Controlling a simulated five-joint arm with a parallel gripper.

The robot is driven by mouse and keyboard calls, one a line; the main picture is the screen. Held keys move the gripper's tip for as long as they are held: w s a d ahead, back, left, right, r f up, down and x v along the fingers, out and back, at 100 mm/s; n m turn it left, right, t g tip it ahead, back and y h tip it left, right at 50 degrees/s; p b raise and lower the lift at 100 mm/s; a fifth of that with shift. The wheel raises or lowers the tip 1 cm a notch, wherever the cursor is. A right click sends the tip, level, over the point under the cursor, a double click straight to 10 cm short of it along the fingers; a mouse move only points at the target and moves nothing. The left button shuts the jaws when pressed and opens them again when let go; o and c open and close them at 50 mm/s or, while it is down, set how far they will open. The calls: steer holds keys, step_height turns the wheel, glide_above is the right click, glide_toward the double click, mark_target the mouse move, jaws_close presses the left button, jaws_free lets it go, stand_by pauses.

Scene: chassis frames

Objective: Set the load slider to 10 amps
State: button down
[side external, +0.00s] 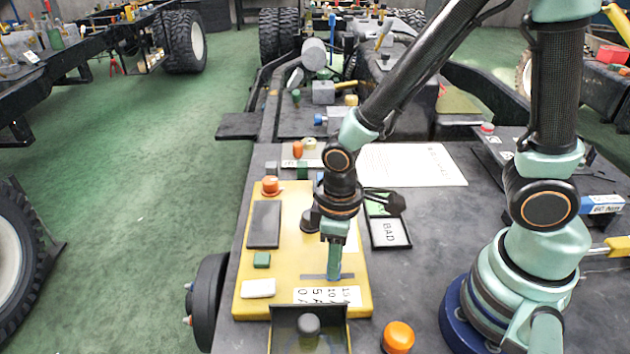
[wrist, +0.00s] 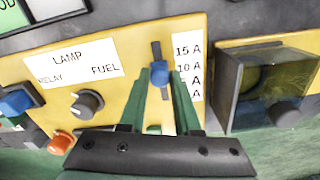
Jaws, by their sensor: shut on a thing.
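The load slider has a blue knob (wrist: 159,73) in a dark slot (wrist: 156,48) on the yellow panel (wrist: 215,30). A white scale (wrist: 189,66) beside it reads 15 A, 10 A, 5 A and a partly covered 0 A. The knob appears about level with the 10 A mark, though it stands above the panel, so its exact setting is hard to read. My gripper (wrist: 160,82) is shut on the knob, one green finger on each side. In the side view my gripper (side external: 334,277) points down at the slot, and its fingers hide the knob.
A rotary knob (wrist: 88,102) marked LAMP, RELAY and FUEL sits left of the slider. A clear-fronted dark box (wrist: 228,95) stands close right of the scale. An orange button (side external: 398,337) and a BAD tray (side external: 389,233) lie right of the panel.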

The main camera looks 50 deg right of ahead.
steer(key=shift+w+a+r, duration=0.1)
steer(key=c, duration=0.6)
jaws_free()
step_height(320, 180, up, 12)
steer(key=w+d+r+m+t, duration=0.1)
steer(key=d+r+m+t, duration=0.1)
steer(key=d, duration=0.2)
steer(key=d+r+m+t, duration=0.1)
steer(key=d+r+m, duration=0.1)
steer(key=d+r, duration=0.1)
steer(key=w+d+r+m+t, duration=0.1)
steer(key=d+r+m+t, duration=0.1)
steer(key=d, duration=0.2)
steer(key=shift+w+d+r+t, duration=0.3)
steer(key=shift+w+d+r, duration=0.05)
steer(key=shift+d, duration=0.05)
